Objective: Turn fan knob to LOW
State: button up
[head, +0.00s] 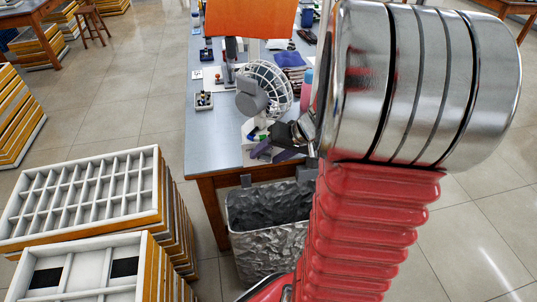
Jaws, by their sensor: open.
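The fan (265,92) stands on the grey table (216,140), near its front edge. It has a white wire cage facing right and a rounded grey motor housing at its back. The fan's knob cannot be made out; its base is small in view and partly crowded by my gripper. My gripper (268,151) has dark fingers and is open, just in front of the fan's base at the table's front edge. I cannot tell whether it touches anything. My red ribbed arm with its large metal joint hides the table's right side.
An orange lamp shade (246,19) stands behind the fan. A small tray (204,101) and folded cloths (291,60) lie on the table. A grey crumpled-looking bin (268,228) stands below the front edge. Stacked compartment trays (85,190) fill the lower left. Tiled floor between is clear.

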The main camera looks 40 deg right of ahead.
jog(key=shift+c, duration=0.4)
jog(key=c, duration=0.9)
jog(key=shift+o, duration=0.2)
jog(key=shift+y, duration=0.4)
jog(key=t+y, duration=0.1)
jog(key=m+t+y, duration=0.1)
jog(key=d+t+y, duration=0.1)
jog(key=shift+s+f+y, duration=0.2)
jog(key=shift+f+y, duration=0.15)
jog(key=shift+y, duration=0.05)
jog(key=shift+s+d+f+m+t+y, duration=0.2)
jog(key=shift+m+t+y, duration=0.35)
jog(key=shift+t+y, duration=0.4)
jog(key=shift+w+d+f+m+t+y, duration=0.1)
jog(key=shift+f+m+t+y, duration=0.2)
jog(key=shift+m+t+y, duration=0.45)
jog(key=shift+y, duration=0.4)
jog(key=o, duration=0.9)
